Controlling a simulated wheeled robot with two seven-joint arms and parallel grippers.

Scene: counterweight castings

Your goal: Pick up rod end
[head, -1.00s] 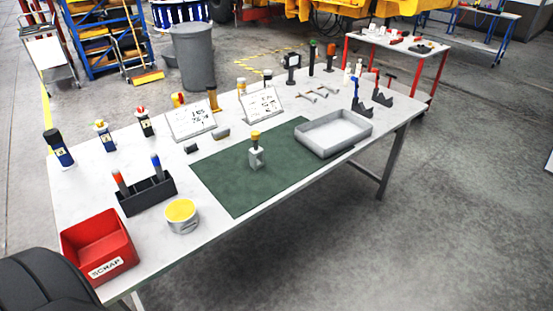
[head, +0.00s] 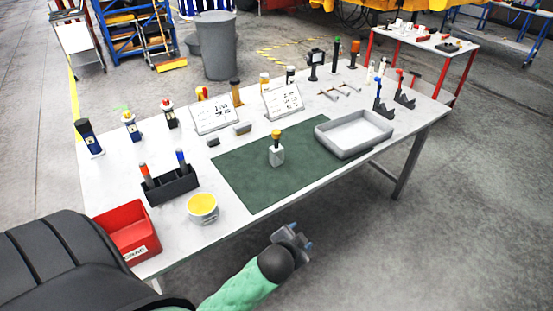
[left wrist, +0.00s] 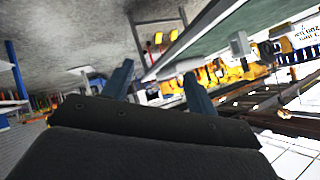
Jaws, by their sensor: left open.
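The grey block also shows in the left wrist view (left wrist: 239,44), beyond the fingers. My left gripper (head: 302,240) is open and empty, off the near edge of the table and short of the mat. Its two blue fingers stand apart in the left wrist view (left wrist: 158,82). My right gripper is not in view.
A grey tray (head: 345,151) sits at the mat's right. Sign boards (head: 283,103) stand behind. The mat around the block is clear.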

